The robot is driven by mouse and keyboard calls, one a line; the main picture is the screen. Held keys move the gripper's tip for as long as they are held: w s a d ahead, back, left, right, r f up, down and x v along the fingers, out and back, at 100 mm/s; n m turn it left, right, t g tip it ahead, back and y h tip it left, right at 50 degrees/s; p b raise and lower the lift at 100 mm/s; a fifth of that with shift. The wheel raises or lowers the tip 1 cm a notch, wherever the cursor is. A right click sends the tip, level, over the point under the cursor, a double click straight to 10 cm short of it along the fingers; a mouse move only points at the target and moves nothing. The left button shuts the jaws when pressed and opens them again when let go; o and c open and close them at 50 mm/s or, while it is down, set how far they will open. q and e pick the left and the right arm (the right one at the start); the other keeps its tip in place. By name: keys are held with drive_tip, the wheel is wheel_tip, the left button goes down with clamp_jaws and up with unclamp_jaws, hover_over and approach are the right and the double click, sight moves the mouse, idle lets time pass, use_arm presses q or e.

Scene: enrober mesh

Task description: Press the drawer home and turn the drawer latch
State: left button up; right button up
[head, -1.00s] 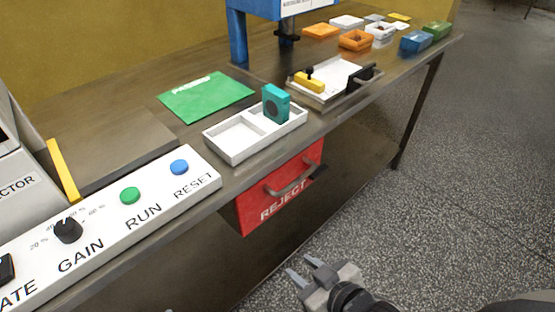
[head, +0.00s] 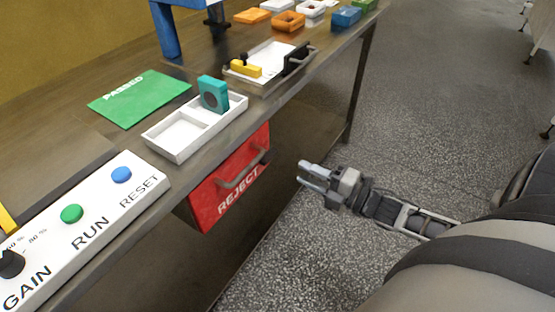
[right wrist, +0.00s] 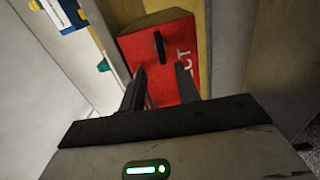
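The red drawer (head: 205,208), marked REJECT, hangs under the bench's front edge. A grey bar handle (head: 240,172) crosses its front. I cannot tell exactly how far the drawer stands out. A small dark part (head: 265,158) sits at the drawer's right edge; it may be the latch, but it is too small to tell how it is turned. My right gripper (head: 303,174) is to the right of the drawer, apart from it, open and empty. In the right wrist view, the red drawer front (right wrist: 180,70) with a dark handle (right wrist: 160,47) lies beyond the open fingers (right wrist: 160,85). My left gripper is not in view.
On the bench above are a white two-part tray (head: 180,153) with a teal block (head: 213,94), a green PASSED mat (head: 140,98) and a control panel (head: 100,205). The bench edge overhangs the drawer.

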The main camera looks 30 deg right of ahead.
sight(272, 158)
drive_tip(key=x, duration=0.9)
drive_tip(key=shift+s, duration=0.1)
clamp_jaws()
